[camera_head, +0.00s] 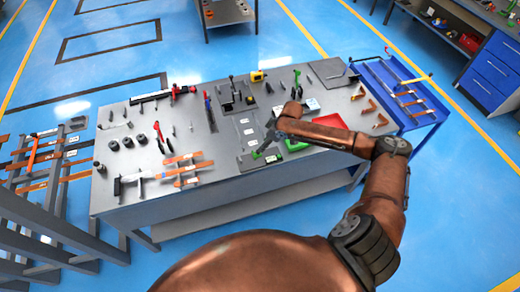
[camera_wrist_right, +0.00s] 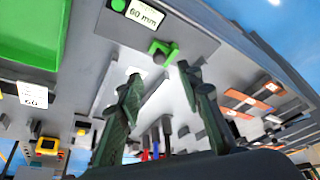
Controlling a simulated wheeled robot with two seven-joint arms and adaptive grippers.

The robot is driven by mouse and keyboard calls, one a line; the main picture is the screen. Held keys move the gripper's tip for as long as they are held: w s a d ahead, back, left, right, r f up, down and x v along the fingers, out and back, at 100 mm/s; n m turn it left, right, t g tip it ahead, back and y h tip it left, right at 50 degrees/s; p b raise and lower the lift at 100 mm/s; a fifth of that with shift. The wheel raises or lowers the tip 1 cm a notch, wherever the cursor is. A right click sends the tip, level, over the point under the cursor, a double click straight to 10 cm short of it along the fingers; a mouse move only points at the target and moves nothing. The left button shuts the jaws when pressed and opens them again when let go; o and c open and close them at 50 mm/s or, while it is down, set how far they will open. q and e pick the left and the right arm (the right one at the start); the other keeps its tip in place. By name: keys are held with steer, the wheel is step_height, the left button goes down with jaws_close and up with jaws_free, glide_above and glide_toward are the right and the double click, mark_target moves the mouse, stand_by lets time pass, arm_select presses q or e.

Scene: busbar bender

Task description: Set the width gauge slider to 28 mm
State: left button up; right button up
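The width gauge is a grey plate (camera_wrist_right: 195,38) with a label reading "60 mm" (camera_wrist_right: 145,13) and a round green spot beside it. A small green slider-like piece (camera_wrist_right: 163,50) stands on it. In the head view the gauge plate (camera_head: 246,161) lies near the table's front edge, partly hidden by my right gripper (camera_head: 266,143). In the right wrist view my right gripper (camera_wrist_right: 160,92) has its two fingers well apart, with nothing between them. The green piece shows beyond the gap between the fingertips; contact is not visible. My left gripper is in neither view.
A green tray (camera_head: 297,145) and a red tray (camera_head: 329,122) lie right of the gauge. Copper bars (camera_head: 184,168), dark cylinders (camera_head: 141,139) and hand tools cover the left of the grey table (camera_head: 225,170). A blue cart (camera_head: 405,95) stands at right.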

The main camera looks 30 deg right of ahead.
mark_target(258, 151)
steer(key=x, duration=0.7)
steer(key=shift+f, duration=0.25)
steer(key=shift+c, duration=0.3)
jaws_close()
steer(key=shift+a+p, duration=0.15)
steer(key=shift+p, duration=0.15)
